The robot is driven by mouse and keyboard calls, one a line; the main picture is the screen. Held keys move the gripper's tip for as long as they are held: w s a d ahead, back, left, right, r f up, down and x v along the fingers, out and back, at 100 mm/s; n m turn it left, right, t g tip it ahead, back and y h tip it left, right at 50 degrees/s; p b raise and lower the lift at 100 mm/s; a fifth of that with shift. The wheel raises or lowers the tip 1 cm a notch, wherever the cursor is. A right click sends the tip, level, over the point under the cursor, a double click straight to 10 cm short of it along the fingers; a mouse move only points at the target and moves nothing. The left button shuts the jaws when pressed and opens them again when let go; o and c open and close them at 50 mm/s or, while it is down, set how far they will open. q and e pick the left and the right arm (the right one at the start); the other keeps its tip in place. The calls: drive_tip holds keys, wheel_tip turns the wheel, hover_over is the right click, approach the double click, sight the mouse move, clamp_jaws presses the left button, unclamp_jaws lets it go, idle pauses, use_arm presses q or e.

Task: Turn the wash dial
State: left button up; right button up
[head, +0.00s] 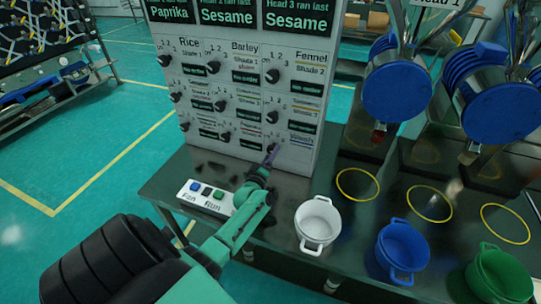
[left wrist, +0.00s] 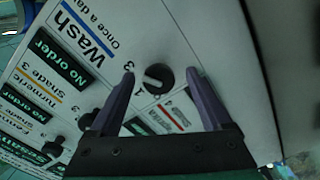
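In the head view the Wash label (head: 301,140) is at the lower right of the white panel, and my gripper largely hides the dial. My left gripper (head: 271,152) reaches up to the panel there. In the left wrist view its two purple fingers (left wrist: 160,70) are open, one on each side of the dial, with a gap showing on both sides. I cannot tell how deep the fingertips reach. My right gripper is not in view.
Other black dials (head: 272,76) fill the panel (head: 230,50) above and left. A button box (head: 206,197) stands near my left arm. A white pot (head: 318,224), a blue pot (head: 401,249) and a green pot (head: 497,275) stand on the dark table's right side. Blue-lidded hoppers (head: 397,90) hang behind.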

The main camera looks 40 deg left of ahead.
use_arm(q)
drive_tip(key=shift+r, duration=0.1)
drive_tip(key=v, duration=1.4)
drive_tip(key=shift+s, duration=0.3)
drive_tip(key=shift+d, duration=0.1)
